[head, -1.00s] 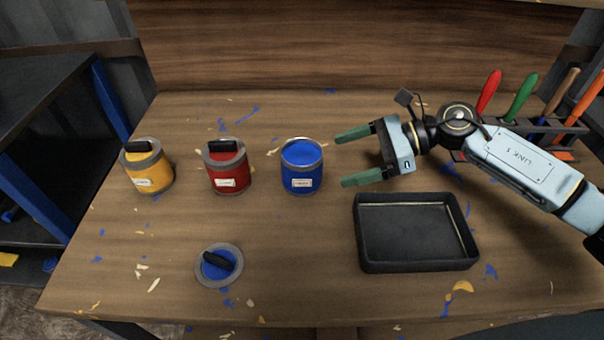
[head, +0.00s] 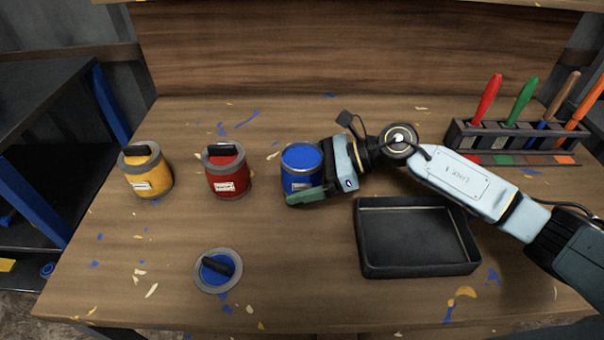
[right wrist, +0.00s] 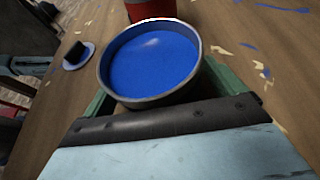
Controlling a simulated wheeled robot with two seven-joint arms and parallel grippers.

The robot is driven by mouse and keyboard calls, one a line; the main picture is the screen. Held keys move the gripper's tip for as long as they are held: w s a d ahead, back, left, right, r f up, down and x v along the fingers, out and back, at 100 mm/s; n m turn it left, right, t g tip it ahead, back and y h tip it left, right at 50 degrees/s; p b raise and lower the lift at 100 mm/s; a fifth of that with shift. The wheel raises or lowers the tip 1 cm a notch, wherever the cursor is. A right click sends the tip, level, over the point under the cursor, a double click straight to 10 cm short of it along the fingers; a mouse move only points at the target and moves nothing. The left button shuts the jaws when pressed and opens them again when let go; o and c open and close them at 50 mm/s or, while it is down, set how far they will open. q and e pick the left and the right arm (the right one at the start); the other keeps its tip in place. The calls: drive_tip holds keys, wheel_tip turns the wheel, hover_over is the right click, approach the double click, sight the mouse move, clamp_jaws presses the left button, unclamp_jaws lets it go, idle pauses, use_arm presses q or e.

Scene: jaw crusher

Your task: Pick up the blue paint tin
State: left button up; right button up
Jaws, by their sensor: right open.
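The blue paint tin (head: 300,160) stands upright and open on the table, full of blue paint; it also fills the middle of the right wrist view (right wrist: 150,62). My right gripper (head: 308,180) is open around the tin, with one green finger along its near side and the other finger hidden behind it in the head view. In the right wrist view the green fingers show at either side of the tin. The blue lid (head: 217,268) with a black handle lies on the table in front. My left gripper is not in view.
A red tin (head: 228,172) and a yellow tin (head: 146,172) with lids stand to the left. A black tray (head: 415,268) lies just right of the tin, below my right arm. A brush rack (head: 462,135) stands at the back right. The table's front left is mostly clear.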

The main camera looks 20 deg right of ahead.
drive_tip(key=c, duration=1.4)
drive_tip(key=shift+r, duration=0.15)
drive_tip(key=shift+c, duration=0.2)
